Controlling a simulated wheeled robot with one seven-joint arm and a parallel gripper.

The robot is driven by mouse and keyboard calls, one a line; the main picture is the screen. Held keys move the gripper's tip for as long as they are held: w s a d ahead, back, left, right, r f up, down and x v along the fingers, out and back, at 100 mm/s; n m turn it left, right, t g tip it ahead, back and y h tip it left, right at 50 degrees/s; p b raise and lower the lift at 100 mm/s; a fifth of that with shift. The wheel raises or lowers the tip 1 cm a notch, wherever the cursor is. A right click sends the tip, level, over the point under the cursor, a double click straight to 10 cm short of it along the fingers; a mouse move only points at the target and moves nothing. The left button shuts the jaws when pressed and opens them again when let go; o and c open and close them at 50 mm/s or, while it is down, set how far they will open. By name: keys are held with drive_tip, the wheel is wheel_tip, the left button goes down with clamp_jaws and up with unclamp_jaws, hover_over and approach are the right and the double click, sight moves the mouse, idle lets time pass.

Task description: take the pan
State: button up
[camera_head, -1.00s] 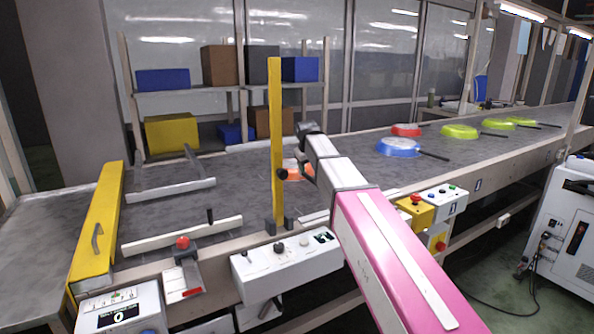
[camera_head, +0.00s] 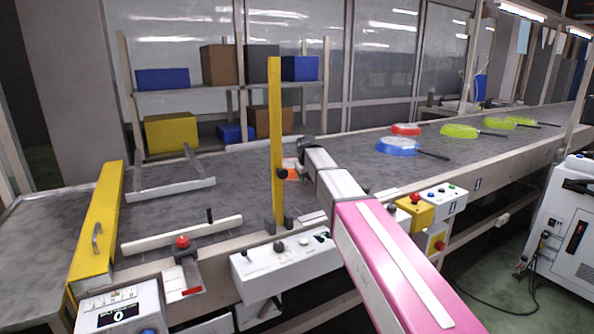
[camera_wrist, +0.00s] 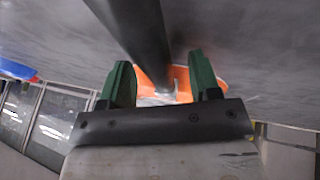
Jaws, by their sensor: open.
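An orange pan (camera_head: 292,172) lies on the conveyor (camera_head: 240,180), partly hidden behind the yellow upright post and my arm. In the wrist view the orange pan (camera_wrist: 180,80) shows behind and between my fingers. Its dark handle (camera_wrist: 138,35) runs from the top edge down between the two green fingers. My gripper (camera_wrist: 160,62) is open, with a finger on each side of the handle in the picture. I cannot tell whether either finger touches it. In the head view my fingers are hidden.
The yellow post (camera_head: 276,140) stands close beside my wrist. Blue (camera_head: 397,146), red (camera_head: 406,129) and yellow-green (camera_head: 459,131) pans lie farther right on the belt. Control boxes (camera_head: 285,258) line the front edge. The belt left of the post has white guide rails (camera_head: 182,234).

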drive_tip(key=shift+f, duration=0.15)
clamp_jaws()
